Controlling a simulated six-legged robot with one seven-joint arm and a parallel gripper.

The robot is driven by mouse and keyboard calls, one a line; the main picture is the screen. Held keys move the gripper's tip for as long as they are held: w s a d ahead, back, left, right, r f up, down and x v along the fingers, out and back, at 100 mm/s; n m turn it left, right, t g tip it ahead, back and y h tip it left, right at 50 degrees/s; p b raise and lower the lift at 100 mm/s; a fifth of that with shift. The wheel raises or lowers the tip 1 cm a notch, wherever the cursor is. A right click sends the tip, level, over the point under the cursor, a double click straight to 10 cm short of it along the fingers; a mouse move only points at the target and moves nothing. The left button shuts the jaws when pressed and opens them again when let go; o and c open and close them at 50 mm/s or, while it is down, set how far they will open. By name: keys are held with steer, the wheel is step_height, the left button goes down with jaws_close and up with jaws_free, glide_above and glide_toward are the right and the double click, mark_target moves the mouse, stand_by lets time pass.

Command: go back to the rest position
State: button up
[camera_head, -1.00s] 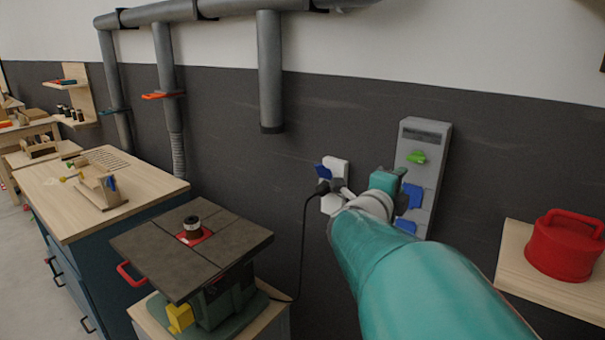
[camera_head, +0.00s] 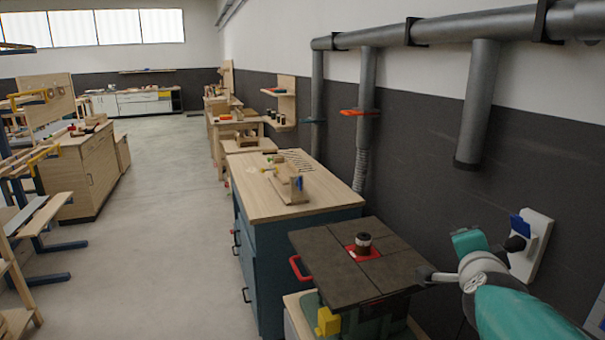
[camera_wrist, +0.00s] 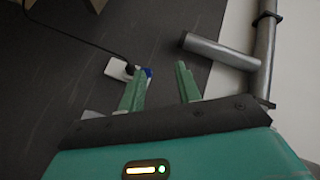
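My gripper (camera_wrist: 164,68) shows in the wrist view as two green fingers set apart, with nothing between them. My teal and grey arm reaches in from the lower right of the head view, over the right edge of the machine table. A white wall socket (camera_head: 538,240) with a blue flap (camera_head: 520,226) is on the dark wall behind the arm. In the wrist view the socket (camera_wrist: 116,69) lies beyond the left finger, with a black plug (camera_wrist: 129,69) and cord at it. The finger hides part of the socket.
A machine with a dark square top (camera_head: 335,270) stands just left of my arm. A wooden-topped blue cabinet (camera_head: 270,200) is beyond it. Grey pipes (camera_head: 475,110) run along the right wall. The concrete floor (camera_head: 165,200) is open between this row and benches at left.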

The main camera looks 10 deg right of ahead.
steer(key=a+f+n+y, duration=0.4)
steer(key=a+n+y, duration=0.25)
steer(key=a, duration=0.55)
steer(key=s+a+f+n+g+y, duration=0.1)
steer(key=s+a+f+n+g, duration=0.6)
steer(key=s+a+n, duration=0.5)
steer(key=shift+f+y, duration=0.35)
steer(key=shift+f, duration=0.15)
steer(key=shift+s, duration=0.15)
